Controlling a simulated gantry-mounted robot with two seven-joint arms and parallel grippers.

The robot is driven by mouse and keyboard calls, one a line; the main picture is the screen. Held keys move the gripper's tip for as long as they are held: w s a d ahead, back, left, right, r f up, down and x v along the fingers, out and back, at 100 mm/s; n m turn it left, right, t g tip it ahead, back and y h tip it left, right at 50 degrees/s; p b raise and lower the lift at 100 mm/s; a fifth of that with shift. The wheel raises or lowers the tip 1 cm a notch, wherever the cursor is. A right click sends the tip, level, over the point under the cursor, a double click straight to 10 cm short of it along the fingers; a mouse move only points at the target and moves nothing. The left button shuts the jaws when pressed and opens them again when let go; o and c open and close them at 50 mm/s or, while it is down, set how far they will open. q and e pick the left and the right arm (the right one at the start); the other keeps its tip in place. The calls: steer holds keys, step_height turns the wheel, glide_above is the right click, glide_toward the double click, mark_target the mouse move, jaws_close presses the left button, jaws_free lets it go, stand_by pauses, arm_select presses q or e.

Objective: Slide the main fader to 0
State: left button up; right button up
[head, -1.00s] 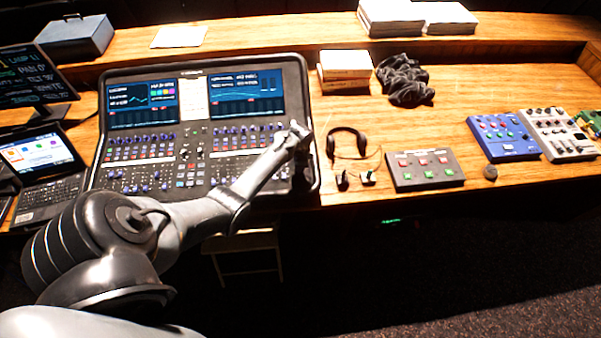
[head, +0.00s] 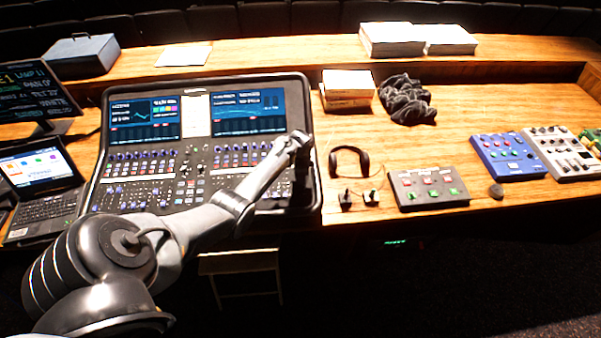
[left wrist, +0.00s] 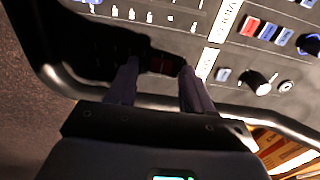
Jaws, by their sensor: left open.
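The mixing desk (head: 308,110) stands on the wooden table at the left of the head view, with two lit screens above rows of knobs and faders. My left arm reaches across it from the lower left. My left gripper (head: 299,141) is at the desk's right end. In the left wrist view my left gripper (left wrist: 158,70) is open, its two dark fingers pointing at the panel near the rim. A dark red cap (left wrist: 162,65), perhaps the main fader, shows in shadow between the fingertips. I cannot tell if they touch it. My right gripper is not in view.
Headphones (head: 335,160) and a grey button box (head: 428,188) lie right of the desk. A blue box (head: 508,157) and a pale mixer (head: 562,154) are farther right. A laptop (head: 42,172) is at the left.

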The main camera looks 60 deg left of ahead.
arm_select(q)
steer(key=shift+r, duration=0.15)
step_height(320, 180, up, 10)
steer(key=d+p, duration=0.1)
steer(key=shift+s+r, duration=0.25)
stand_by(0.5)
